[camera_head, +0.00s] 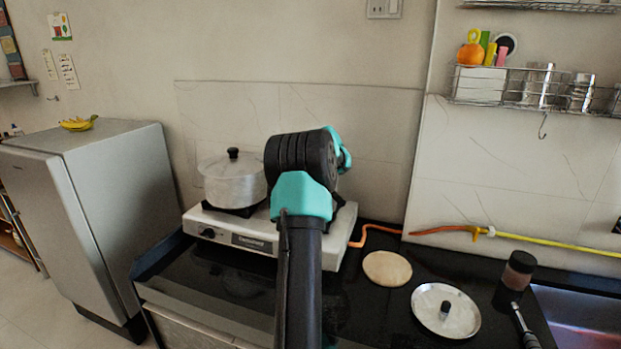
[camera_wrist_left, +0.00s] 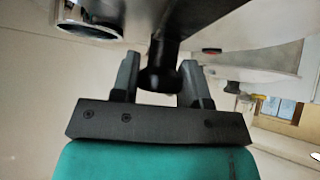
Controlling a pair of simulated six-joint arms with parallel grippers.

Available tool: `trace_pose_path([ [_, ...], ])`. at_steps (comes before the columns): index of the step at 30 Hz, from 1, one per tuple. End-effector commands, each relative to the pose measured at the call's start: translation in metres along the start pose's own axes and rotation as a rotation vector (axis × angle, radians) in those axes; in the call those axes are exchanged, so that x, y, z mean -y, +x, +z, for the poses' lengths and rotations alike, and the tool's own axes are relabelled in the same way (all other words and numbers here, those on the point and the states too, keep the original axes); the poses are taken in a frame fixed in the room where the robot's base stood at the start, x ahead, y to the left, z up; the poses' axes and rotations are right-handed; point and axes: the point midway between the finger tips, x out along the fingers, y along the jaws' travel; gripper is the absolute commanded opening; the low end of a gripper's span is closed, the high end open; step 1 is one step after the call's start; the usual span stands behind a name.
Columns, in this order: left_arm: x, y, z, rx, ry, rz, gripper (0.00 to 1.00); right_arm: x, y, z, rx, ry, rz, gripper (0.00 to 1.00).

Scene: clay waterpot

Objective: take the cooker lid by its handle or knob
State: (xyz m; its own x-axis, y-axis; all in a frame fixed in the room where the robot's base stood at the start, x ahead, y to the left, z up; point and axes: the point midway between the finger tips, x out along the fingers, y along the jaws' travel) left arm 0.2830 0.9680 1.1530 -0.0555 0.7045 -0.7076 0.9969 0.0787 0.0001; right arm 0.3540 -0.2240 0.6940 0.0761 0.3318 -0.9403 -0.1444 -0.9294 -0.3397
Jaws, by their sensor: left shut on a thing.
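My left gripper (camera_wrist_left: 160,78) is shut on a black handle (camera_wrist_left: 160,52), whose rounded end sits between the two fingers in the left wrist view. The handle runs up toward a silver metal surface (camera_wrist_left: 215,15) at the top of that view. I cannot tell from that view whether this surface is the lid or the cooker body. In the head view my arm stands over the right side of the stove (camera_head: 235,238) and hides the gripper's fingertips and what they hold. My right gripper is in neither view.
A lidded silver pot (camera_head: 233,185) with a black knob stands on the stove's left burner. A flatbread (camera_head: 387,269), a round silver lid (camera_head: 432,321) with a black knob and a dark-lidded jar (camera_head: 518,270) are on the black counter at right. A fridge (camera_head: 135,200) stands left.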

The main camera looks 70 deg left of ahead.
Motion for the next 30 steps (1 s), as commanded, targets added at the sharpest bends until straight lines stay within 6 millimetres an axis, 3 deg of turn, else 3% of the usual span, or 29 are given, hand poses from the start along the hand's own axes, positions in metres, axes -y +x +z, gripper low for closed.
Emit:
trace_pose_path([
  [9, 0.0, -0.001, -0.001, -0.002, 0.0, 0.001, 0.0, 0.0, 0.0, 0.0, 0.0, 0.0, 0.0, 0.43],
  [20, 0.0, -0.004, -0.004, -0.003, -0.002, 0.002, 0.0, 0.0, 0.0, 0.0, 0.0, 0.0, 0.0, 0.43],
  [30, -0.001, -0.022, -0.022, -0.004, -0.002, 0.001, 0.0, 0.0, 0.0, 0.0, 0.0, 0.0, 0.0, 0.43],
])
